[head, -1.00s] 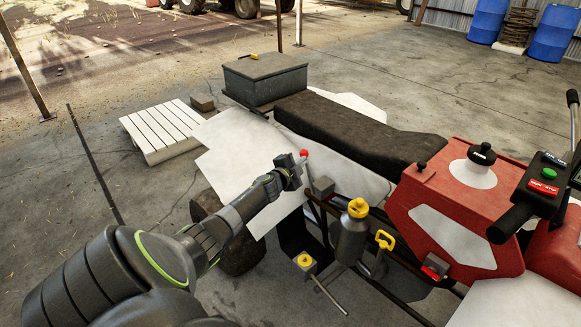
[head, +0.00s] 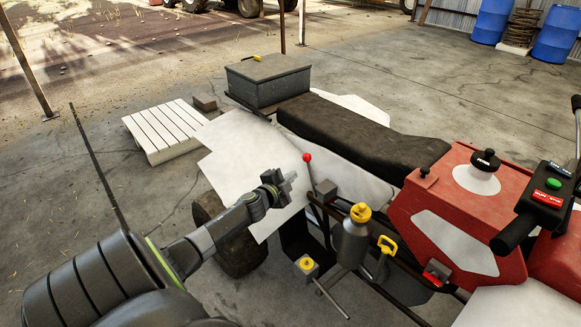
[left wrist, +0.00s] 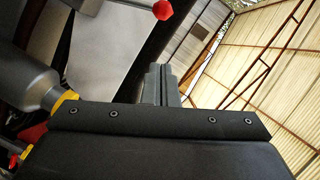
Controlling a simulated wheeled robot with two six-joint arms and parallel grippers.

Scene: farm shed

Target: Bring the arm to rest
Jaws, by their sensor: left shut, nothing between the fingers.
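My left arm comes in from the lower left in the head view. Its gripper (head: 288,186) is shut and empty, in the air beside the white rear fender (head: 228,148) of a red and white vehicle. A lever with a red knob (head: 307,158) stands just right of the gripper, apart from it. In the left wrist view the shut fingers (left wrist: 161,82) point up the picture, and the red knob (left wrist: 162,10) shows beyond them. My right gripper is in neither view.
A steel bottle with a yellow cap (head: 355,235) and a yellow-knobbed valve (head: 306,265) sit low on the vehicle's side. The black seat (head: 360,135) lies behind the lever. A white slatted pallet (head: 165,130) is on the floor. Concrete floor is free at left.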

